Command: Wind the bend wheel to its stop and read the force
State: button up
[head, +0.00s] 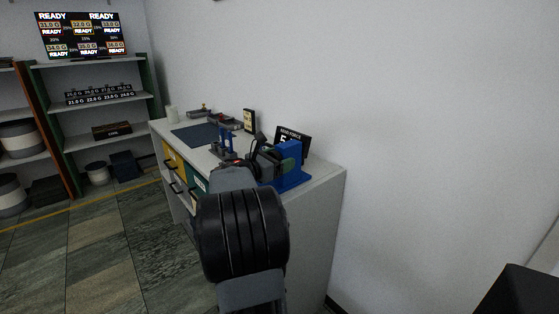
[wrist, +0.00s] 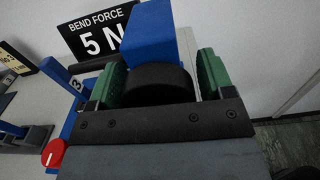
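The bend wheel (wrist: 158,84) is a thick black disc between the green finger pads of my gripper (wrist: 160,72) in the wrist view. The pads lie close against both sides of it, and my gripper looks shut on it. The blue press body (wrist: 148,35) stands just beyond the wheel; it also shows in the head view (head: 293,178). The black force sign (wrist: 95,35) reads "BEND FORCE 5 N". In the head view the sign (head: 300,143) is partly hidden, and my arm and gripper (head: 275,158) cover the wheel.
A red knob (wrist: 53,153) sits left of my gripper. The bench (head: 325,178) also holds another blue press (head: 226,140), a dark mat (head: 195,134) and an upright sign (head: 249,121). A white wall stands close behind. Shelves (head: 100,100) with a READY screen (head: 82,36) stand left; the floor between is clear.

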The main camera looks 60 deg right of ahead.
jog(key=shift+o, duration=0.7)
jog(key=p+v, duration=0.1)
jog(key=v, duration=1.3)
